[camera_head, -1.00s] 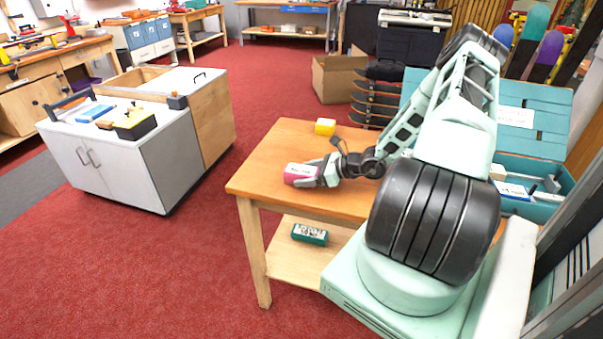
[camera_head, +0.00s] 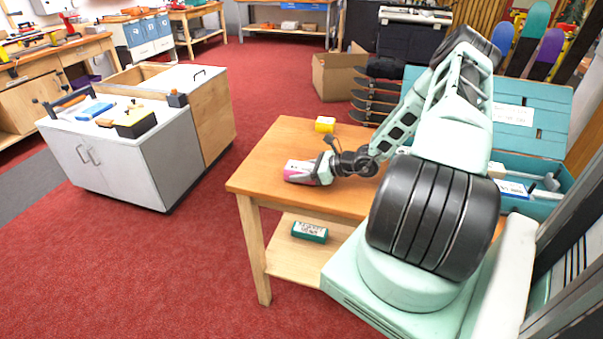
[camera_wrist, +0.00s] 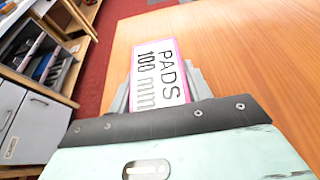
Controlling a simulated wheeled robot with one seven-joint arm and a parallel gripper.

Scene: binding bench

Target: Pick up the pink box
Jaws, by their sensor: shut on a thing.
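The pink box (camera_head: 297,171) is at the left end of my gripper, over the wooden table near its front left edge. My gripper (camera_head: 312,174) is shut on it. In the wrist view the box (camera_wrist: 158,72) shows a white label reading "PADS 100 mm" with pink edges, and it sits between the two fingers (camera_wrist: 160,90). The head view does not clearly tell whether the box touches the tabletop.
A yellow box (camera_head: 325,125) stands at the back of the wooden table (camera_head: 270,160). A green box (camera_head: 309,232) lies on the lower shelf. A teal crate (camera_head: 540,205) is at the right. A grey cabinet (camera_head: 120,160) stands left across red floor.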

